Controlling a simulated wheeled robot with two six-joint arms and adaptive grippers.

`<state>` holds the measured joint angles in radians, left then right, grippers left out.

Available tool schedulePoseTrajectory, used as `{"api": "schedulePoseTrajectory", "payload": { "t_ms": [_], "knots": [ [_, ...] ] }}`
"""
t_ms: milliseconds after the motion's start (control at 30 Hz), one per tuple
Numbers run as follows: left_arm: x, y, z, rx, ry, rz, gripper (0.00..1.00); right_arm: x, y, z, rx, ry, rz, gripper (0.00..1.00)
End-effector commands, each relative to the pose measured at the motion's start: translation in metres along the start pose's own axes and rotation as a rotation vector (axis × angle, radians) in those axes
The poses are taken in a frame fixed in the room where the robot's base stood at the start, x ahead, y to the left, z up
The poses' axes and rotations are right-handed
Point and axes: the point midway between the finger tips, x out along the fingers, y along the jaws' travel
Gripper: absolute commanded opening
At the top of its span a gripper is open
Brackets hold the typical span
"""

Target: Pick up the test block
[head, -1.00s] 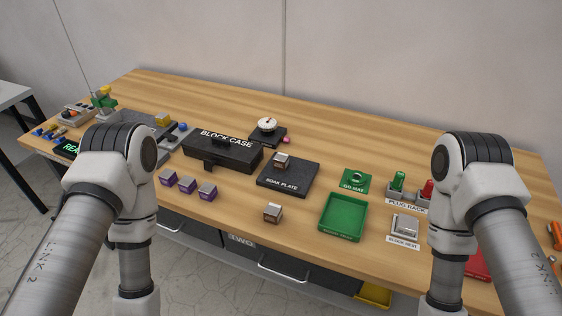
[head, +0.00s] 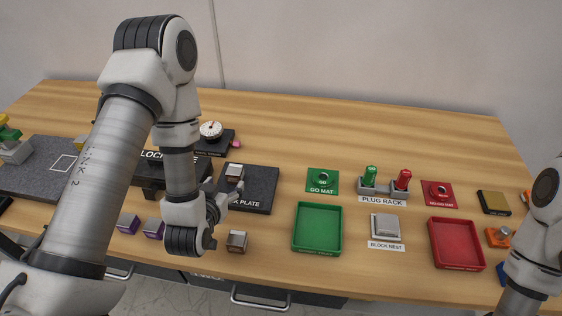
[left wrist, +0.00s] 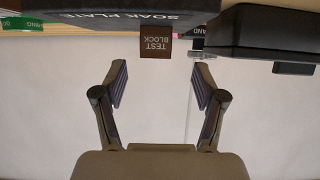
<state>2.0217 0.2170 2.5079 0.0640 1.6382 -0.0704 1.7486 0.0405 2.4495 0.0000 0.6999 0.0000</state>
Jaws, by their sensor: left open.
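The test block (head: 235,172) is a small block with a silvery top and a brown face. It sits on the dark soak plate (head: 262,190). In the left wrist view, which is upside down, its labelled face (left wrist: 155,45) stands on the soak plate (left wrist: 120,17). My left gripper (head: 230,194) is just in front of the plate, close to the block. In the left wrist view the fingers (left wrist: 160,84) are open and empty, with the block ahead, roughly centred and beyond the tips. My right gripper is out of view.
A similar block (head: 237,241) is on the table in front of the plate. The black block case (head: 150,172) is left of the plate, partly behind my arm. The green tray (head: 318,228), block nest (head: 386,228) and red tray (head: 456,243) lie to the right.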

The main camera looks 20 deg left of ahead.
Motion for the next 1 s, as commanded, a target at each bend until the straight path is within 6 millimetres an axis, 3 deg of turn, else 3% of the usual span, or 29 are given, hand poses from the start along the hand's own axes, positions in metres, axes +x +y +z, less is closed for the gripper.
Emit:
{"api": "schedulePoseTrajectory", "payload": {
  "t_ms": [233,567,800,1000],
  "knots": [
    [0.026,-0.003,-0.008,-0.005,0.046,-0.009,0.71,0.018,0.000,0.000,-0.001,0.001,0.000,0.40],
    [0.074,-0.002,-0.014,-0.004,0.041,-0.009,0.71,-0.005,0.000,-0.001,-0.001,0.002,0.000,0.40],
    [0.079,-0.002,-0.011,-0.004,0.039,-0.008,0.71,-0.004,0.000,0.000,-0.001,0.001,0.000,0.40],
    [0.079,-0.002,-0.011,-0.004,0.039,-0.008,0.00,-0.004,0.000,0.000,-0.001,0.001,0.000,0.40]
  ]
}}
